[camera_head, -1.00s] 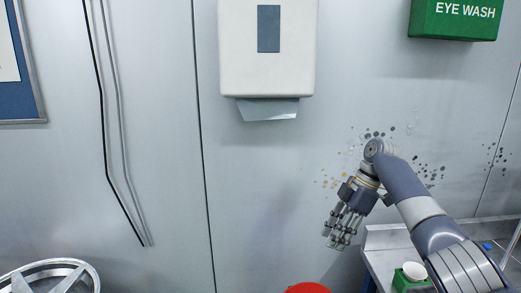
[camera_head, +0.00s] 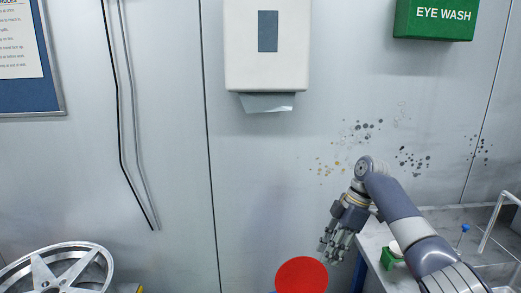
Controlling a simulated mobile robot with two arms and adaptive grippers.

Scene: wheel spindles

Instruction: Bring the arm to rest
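My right arm (camera_head: 402,217) comes in from the lower right and bends at a raised joint. Its gripper (camera_head: 333,245) hangs down and to the left, in front of the wall and left of the metal counter. No object shows in it, but the fingers are too small and bunched to tell whether they are open or shut. My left gripper is not in view.
A silver spoked wheel (camera_head: 60,270) is at the lower left. A red round top (camera_head: 301,275) lies just below my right gripper. The metal counter (camera_head: 470,217), with a green item (camera_head: 389,259), is at the right. A paper dispenser (camera_head: 267,60) hangs on the wall.

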